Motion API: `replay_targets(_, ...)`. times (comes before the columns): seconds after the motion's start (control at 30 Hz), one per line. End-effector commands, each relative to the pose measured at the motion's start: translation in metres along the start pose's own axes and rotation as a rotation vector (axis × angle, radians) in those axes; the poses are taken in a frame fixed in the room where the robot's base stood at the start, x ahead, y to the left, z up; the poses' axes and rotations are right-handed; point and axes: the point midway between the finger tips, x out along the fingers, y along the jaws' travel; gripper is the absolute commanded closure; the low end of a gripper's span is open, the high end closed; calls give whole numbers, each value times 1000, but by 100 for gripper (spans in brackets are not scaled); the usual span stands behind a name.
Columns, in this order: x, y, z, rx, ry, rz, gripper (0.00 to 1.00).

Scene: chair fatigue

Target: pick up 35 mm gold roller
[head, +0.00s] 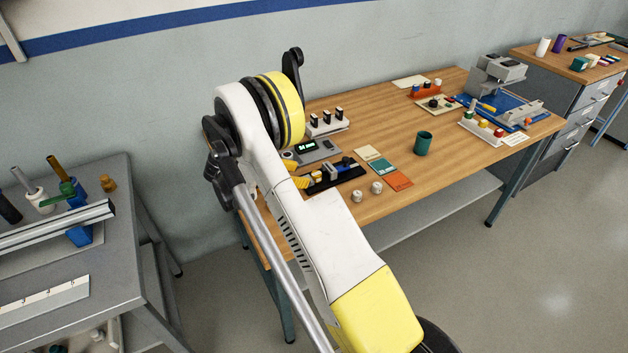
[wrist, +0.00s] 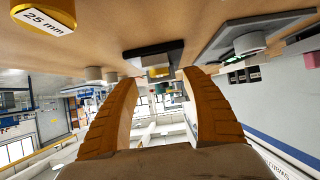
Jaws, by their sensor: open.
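No roller with a readable 35 mm label shows. In the wrist view a gold round piece (wrist: 40,16) with a white label reading "25 mm" is cut off at the top left corner. My gripper (wrist: 160,80) is open, its two orange ribbed fingers apart. Between and beyond the fingertips is a dark fixture (wrist: 152,52) with grey, yellow and blue parts; I see nothing held. In the head view the orange fingers (head: 299,182) are low at the bench's left part, beside the black fixture (head: 340,178). My arm hides the bench nearby.
Two pale rollers (head: 357,196) stand near the bench's front edge, beside coloured cards (head: 398,181). A grey box with a display (head: 318,151) is behind the fixture. A green cup (head: 423,143) stands farther right. A small gold cylinder (head: 108,184) is on the left grey table.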

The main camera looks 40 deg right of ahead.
Motion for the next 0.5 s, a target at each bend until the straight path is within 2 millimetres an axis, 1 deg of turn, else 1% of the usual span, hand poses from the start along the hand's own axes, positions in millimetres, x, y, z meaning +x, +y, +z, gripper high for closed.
replay_targets(0.03, 10, 0, 2, 0, 0, 2, 43)
replay_targets(0.27, 30, 2, 0, 0, -1, 1, 43)
replay_targets(0.4, 53, 4, -3, -1, -1, 2, 43)
replay_targets(0.5, 66, 3, -3, 0, -1, 0, 43)
